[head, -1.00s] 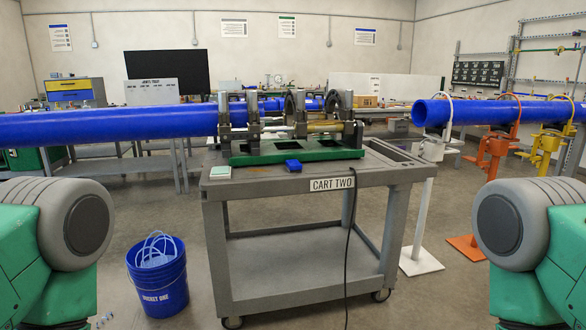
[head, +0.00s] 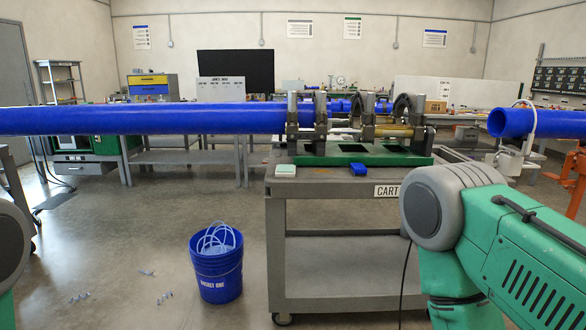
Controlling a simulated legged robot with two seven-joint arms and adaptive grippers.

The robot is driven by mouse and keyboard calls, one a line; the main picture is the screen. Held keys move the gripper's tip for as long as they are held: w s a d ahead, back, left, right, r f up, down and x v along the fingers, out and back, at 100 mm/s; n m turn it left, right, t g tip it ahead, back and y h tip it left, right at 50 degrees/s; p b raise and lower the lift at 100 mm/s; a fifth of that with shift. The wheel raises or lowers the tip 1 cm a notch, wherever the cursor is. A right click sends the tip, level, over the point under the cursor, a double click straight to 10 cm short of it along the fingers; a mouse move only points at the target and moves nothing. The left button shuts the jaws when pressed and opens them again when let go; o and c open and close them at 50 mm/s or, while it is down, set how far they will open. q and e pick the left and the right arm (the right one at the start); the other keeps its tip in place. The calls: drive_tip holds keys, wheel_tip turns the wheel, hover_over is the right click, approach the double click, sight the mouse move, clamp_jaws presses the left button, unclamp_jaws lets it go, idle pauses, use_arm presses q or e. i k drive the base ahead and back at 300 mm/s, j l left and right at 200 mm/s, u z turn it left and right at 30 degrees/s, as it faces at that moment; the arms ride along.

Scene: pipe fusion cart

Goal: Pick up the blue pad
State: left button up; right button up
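The small blue pad (head: 359,169) lies on the top of the grey cart (head: 330,189), near its front edge and in front of the green base of the pipe clamp machine (head: 362,155). Parts of my two arms show at the left edge and at the lower right. Neither of my grippers is in view, so I cannot see their fingers. My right arm covers the right part of the cart and of its label.
A pale green and white block (head: 286,171) lies left of the pad. A long blue pipe (head: 140,119) runs left from the clamps above the cart. A blue bucket (head: 216,272) with tubing stands on the floor left of the cart, near small scraps.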

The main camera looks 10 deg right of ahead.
sight(358, 170)
drive_tip(key=i+l+u, duration=0.15)
drive_tip(key=l+u, duration=0.15)
drive_tip(key=i+l+u, duration=0.15)
drive_tip(key=l+u, duration=0.15)
drive_tip(key=l, duration=0.15)
drive_tip(key=i+l+u, duration=0.1)
drive_tip(key=l+u, duration=0.5)
drive_tip(key=l, duration=0.25)
